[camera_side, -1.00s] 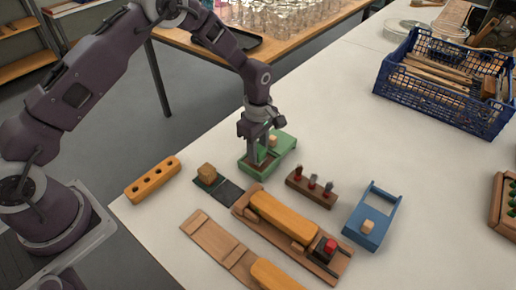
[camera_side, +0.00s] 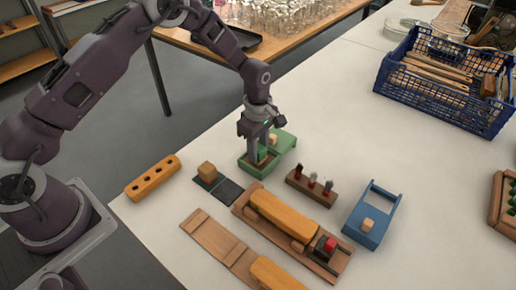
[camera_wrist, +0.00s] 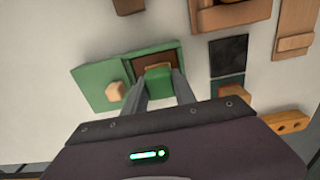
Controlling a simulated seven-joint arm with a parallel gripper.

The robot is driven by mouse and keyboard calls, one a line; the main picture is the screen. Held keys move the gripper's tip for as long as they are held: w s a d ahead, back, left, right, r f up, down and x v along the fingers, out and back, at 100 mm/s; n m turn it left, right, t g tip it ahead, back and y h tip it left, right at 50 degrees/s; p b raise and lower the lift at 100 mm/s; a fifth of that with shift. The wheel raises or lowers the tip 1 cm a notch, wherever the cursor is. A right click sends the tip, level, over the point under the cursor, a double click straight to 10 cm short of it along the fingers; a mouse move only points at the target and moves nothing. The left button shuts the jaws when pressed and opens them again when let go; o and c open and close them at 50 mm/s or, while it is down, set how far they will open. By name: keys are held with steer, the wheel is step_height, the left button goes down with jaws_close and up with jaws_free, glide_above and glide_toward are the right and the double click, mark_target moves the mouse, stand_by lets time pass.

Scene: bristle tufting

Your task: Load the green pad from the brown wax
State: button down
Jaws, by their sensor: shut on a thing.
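A green box (camera_side: 247,166) stands on the table with its lid (camera_side: 284,141) open behind it; a small wooden knob shows at the lid. In the wrist view the box (camera_wrist: 182,47) holds brown wax (camera_wrist: 171,58). My gripper (camera_side: 259,157) points down into the box. In the wrist view my gripper (camera_wrist: 158,84) is shut on a green pad (camera_wrist: 158,82), which lies over the wax, with a tan edge beyond it. I cannot tell whether the pad touches the wax.
Left of the box are a wooden block (camera_side: 207,169) on a dark green square and a black square (camera_side: 229,191). A holed wooden bar (camera_side: 153,179), a brown rack (camera_side: 311,188), a wooden fixture (camera_side: 287,216) and a blue tray (camera_side: 371,217) stand around.

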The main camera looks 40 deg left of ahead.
steer(key=shift+r, duration=3.45)
steer(key=s+a+r+m, duration=0.6)
steer(key=s+a+m, duration=0.3)
steer(key=m, duration=0.9)
steer(key=s, duration=0.2)
steer(key=shift+s, duration=0.35)
